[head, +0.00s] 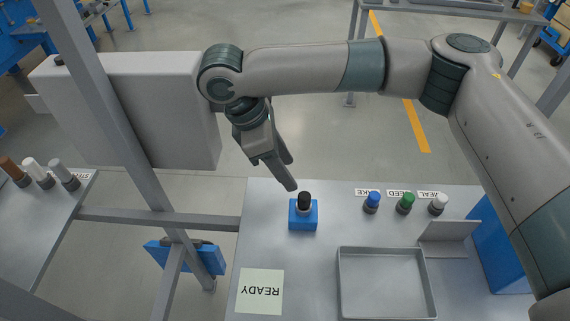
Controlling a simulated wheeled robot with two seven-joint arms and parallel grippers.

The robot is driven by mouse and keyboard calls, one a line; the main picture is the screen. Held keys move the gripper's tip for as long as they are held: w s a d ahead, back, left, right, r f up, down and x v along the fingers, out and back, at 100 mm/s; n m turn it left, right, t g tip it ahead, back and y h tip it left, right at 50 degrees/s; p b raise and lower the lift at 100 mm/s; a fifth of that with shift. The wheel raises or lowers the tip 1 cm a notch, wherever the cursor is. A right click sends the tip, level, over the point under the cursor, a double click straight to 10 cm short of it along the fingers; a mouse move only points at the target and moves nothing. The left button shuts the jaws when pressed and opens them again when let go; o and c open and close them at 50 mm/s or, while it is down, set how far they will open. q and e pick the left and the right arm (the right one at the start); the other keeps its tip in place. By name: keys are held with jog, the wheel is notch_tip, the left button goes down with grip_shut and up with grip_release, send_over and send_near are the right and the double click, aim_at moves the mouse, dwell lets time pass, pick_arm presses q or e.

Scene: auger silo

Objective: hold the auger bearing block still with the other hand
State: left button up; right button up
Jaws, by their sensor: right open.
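A small blue block (303,220) with a black round-topped piece standing up from it sits on the grey table (330,195), near its far left corner. It looks like the bearing block, but no label on it confirms this. My right gripper (288,172) is open and empty, just above and to the left of the block in the picture. Its fingertips point down toward the block's black top and appear apart from it. My left gripper is not in view.
Blue, green and white knobs (405,203) stand along the table's far edge. An empty grey tray (342,285) and a READY card (260,292) lie in front. A grey upright post (120,110) and crossbar (160,218) stand left, near a large grey box (150,110).

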aim_at(304, 195)
jog(key=shift+f, duration=0.1)
jog(key=shift+x, duration=5.95)
jog(key=shift+c, duration=0.6)
